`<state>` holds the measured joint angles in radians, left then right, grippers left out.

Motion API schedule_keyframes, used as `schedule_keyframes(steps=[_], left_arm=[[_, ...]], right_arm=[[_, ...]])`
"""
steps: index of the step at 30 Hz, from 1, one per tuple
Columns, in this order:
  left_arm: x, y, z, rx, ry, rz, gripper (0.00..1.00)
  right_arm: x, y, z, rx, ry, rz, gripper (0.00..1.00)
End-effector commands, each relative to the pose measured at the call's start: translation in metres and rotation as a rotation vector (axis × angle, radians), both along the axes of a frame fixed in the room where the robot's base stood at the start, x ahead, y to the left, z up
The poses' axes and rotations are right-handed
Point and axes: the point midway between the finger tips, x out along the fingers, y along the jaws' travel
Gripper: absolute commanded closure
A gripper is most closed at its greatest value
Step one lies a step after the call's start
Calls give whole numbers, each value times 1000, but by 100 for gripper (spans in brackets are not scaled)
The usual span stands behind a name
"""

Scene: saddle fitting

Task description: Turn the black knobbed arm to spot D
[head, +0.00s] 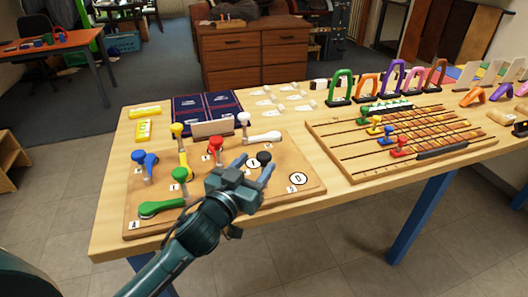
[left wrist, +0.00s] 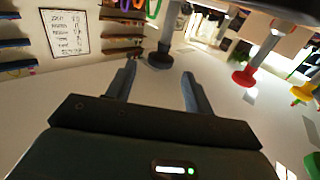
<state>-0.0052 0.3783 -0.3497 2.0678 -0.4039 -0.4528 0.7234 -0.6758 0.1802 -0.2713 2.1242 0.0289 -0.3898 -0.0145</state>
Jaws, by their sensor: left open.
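The black knob (head: 264,157) of the black knobbed arm shows just beyond my left gripper's fingertips; the rest of that arm is mostly hidden behind the gripper in the head view. In the left wrist view the black knob (left wrist: 160,60) is ahead of the gap between the fingers, on a grey post. My left gripper (head: 257,166) is open with nothing between its fingers; both fingers also show in the left wrist view (left wrist: 158,88). My right gripper is not in view.
On the same board stand a red knob (head: 215,144), white knob (head: 243,119), yellow knob (head: 177,130), blue knob (head: 138,156) and green knob (head: 180,174). A slotted board with coloured pegs (head: 338,160) lies to the right. The board around spot D is clear.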

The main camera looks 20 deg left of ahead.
Motion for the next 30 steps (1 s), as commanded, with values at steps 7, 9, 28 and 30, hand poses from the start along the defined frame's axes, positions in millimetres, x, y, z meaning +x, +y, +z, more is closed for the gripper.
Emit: schedule_keyframes(steps=[7,9,28,30], left_arm=[[38,-8,0,-2,0,-1,48],[43,-9,0,-2,0,-1,48],[48,-10,-1,-1,1,-1,69],[47,-10,-1,-1,1,-1,75]], right_arm=[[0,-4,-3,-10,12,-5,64],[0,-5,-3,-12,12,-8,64],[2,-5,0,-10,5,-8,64],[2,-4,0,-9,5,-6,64]])
